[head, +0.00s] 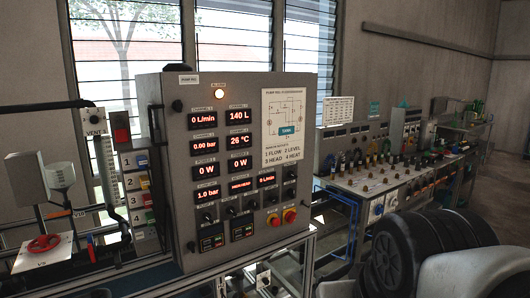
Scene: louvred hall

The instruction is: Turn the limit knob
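A grey control panel (230,160) stands upright in the middle of the head view. It carries several red digital readouts, among them "140 L" (239,116) and "1.0 bar" (207,195). A row of small black knobs (231,211) runs below the readouts. Their labels are too small to read, so I cannot tell which one is the limit knob. My gripper is not in view.
A red handwheel (44,243) and pipework stand left of the panel. A bench with many small controls (370,178) runs along the wall at right. Louvred windows (240,35) are behind. Dark rounded parts and a pale one, seemingly mine, fill the lower right.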

